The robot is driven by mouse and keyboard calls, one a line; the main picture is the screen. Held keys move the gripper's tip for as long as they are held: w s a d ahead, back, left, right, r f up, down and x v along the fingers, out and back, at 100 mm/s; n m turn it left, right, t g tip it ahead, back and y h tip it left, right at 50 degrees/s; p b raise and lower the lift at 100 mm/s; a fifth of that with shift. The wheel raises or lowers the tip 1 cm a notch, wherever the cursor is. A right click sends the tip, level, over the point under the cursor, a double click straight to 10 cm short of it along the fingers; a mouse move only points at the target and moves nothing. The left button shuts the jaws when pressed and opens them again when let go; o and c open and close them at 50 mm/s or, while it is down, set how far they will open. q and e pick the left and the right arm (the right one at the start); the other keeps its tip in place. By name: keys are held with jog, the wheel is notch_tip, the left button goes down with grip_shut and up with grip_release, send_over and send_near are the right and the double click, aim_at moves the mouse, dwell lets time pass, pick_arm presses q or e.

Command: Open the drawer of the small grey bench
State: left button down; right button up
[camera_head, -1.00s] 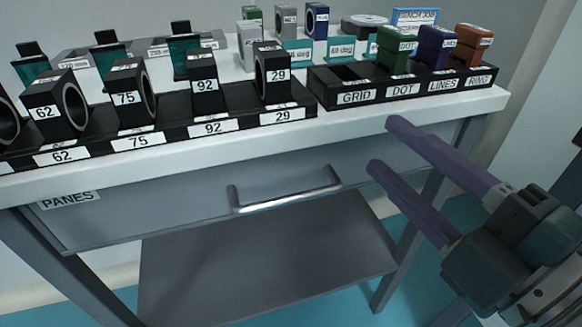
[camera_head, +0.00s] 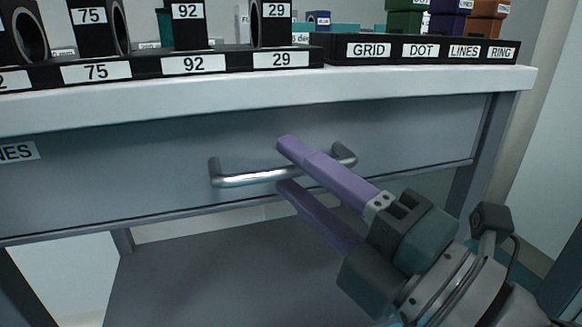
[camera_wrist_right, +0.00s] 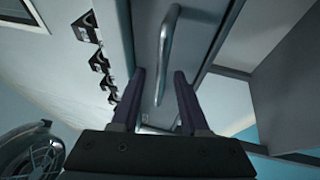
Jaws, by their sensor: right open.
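The small grey bench has a white top (camera_head: 420,80) and a grey drawer front (camera_head: 120,160) below it, which looks closed. A silver bar handle (camera_head: 240,179) is fixed to the drawer front. My right gripper (camera_head: 283,164) is open at the handle, with one purple finger above the bar and one below it. In the right wrist view the handle (camera_wrist_right: 167,45) runs up from between the fingertips (camera_wrist_right: 160,72). I cannot tell whether the fingers touch it. My left gripper is out of view.
On the bench top stand black mounts in a rack labelled 75, 92 and 29 (camera_head: 190,64). A black tray labelled GRID, DOT, LINES, RING (camera_head: 345,48) holds coloured blocks. A lower shelf (camera_head: 240,270) lies under the drawer. A partly cut-off label (camera_head: 18,152) is on the drawer's left.

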jog(key=shift+w+a+r, duration=0.1)
jog(key=shift+w+a, duration=0.35)
jog(key=shift+w, duration=0.1)
grip_shut()
dwell(1.1)
